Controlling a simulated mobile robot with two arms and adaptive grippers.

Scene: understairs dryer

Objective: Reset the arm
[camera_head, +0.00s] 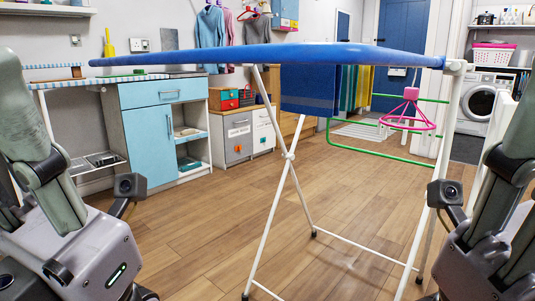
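My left arm and gripper housing (75,250) fill the lower left, with a small camera on a bracket and a lit green strip. My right arm and gripper housing (490,250) fill the lower right, with a similar small camera. Both are cut off by the picture edges, and I cannot make out a pair of fingertips on either. I see nothing held in either one. Both arms stand to the sides of the ironing board, near me.
A blue ironing board (250,54) on white legs (290,155) spans the space ahead. A blue cabinet (155,130) stands left. A green rack (375,157) with a pink hanger (408,115) stands right. A white front-loading machine (482,103) is at the back. Wooden floor (200,225) shows bare at left.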

